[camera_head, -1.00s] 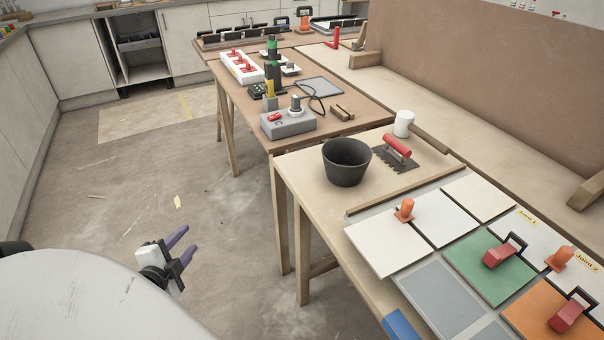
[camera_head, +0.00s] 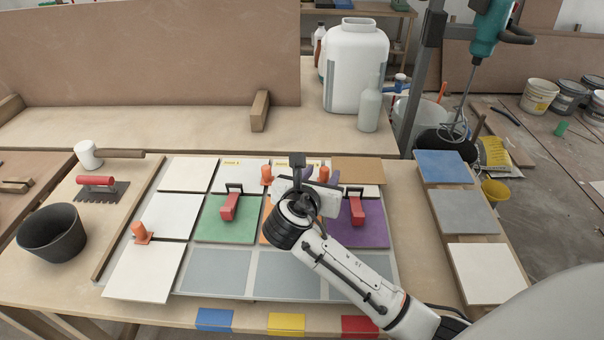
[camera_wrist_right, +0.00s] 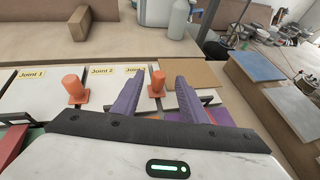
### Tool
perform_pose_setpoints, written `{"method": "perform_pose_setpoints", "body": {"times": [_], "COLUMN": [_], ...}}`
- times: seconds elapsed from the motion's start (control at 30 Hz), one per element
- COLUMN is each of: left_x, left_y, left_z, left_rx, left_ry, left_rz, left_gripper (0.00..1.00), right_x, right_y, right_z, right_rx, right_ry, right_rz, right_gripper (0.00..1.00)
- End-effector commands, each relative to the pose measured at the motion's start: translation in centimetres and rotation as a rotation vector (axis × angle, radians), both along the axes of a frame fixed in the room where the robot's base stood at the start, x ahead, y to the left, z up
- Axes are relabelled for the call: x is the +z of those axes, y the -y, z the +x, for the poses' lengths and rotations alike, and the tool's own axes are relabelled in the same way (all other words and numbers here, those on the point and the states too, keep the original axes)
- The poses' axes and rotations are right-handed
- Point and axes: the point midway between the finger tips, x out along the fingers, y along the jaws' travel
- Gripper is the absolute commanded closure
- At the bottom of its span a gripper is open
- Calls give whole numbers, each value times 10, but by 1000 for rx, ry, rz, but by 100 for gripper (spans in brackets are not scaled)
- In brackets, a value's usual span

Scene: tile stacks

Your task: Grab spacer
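My right gripper (camera_head: 320,176) is over the tile layout; in the right wrist view its two purple fingers (camera_wrist_right: 160,76) are spread open. An orange spacer (camera_wrist_right: 157,83) appears between the fingers, right of the "Joint 2" label; whether they touch it, I cannot tell. In the head view this spacer (camera_head: 325,172) is partly hidden behind my gripper. A second orange spacer (camera_wrist_right: 73,88) stands between the "Joint 1" and "Joint 2" labels, and shows in the head view (camera_head: 266,175). A third spacer (camera_head: 141,232) stands among white tiles at left. My left gripper is not in view.
Red-handled tools stand on the green tile (camera_head: 212,232) and purple tile (camera_head: 372,233), close to my right arm. A black bucket (camera_head: 52,234) and red-handled trowel (camera_head: 98,187) are at left. Blue, grey and white tile stacks (camera_head: 485,272) stand at right.

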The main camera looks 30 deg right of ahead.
Motion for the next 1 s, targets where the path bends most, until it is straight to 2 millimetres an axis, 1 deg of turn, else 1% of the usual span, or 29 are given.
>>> {"method": "perform_pose_setpoints", "body": {"times": [0.1,0.33,0.6,0.7,0.9,0.97,1.0], "left_x": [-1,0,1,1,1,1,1], "left_y": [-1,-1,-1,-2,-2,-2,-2], "left_z": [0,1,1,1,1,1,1], "left_rx": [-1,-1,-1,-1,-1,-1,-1], "left_ry": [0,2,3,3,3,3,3], "left_rz": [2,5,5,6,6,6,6], "left_gripper": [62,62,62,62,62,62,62], "right_x": [-6,-14,-28,-30,-31,-31,-30], "right_y": [11,24,49,52,52,52,52], "right_z": [12,24,49,52,52,52,52], "right_rx": [1,1,1,2,3,3,3], "right_ry": [1,3,3,3,4,4,4], "right_rz": [-2,0,0,1,1,1,1], "right_gripper": [60,60,60,60,60,70,77]}}
